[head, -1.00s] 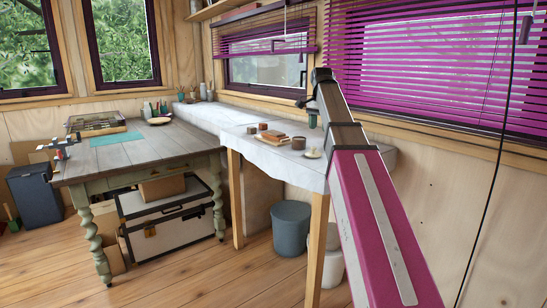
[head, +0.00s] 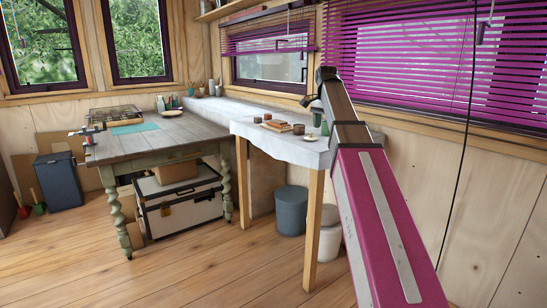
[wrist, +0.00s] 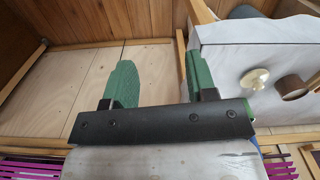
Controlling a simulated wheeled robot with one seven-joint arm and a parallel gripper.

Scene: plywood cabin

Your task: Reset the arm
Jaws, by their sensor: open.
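My gripper (wrist: 160,85) shows in the wrist view with its two green fingers apart and nothing between them. It hangs beside the end of the white counter (wrist: 215,75), over bare wall panels and floor. In the head view my magenta arm reaches up from the lower right, its dark far end in front of the window.
The white counter (head: 275,135) carries small cups (head: 298,129), a book and a plate. A wooden table (head: 160,142) stands left of it, with a black-edged chest (head: 182,205) below. Bins (head: 291,210) stand under the counter. The floor in front is clear.

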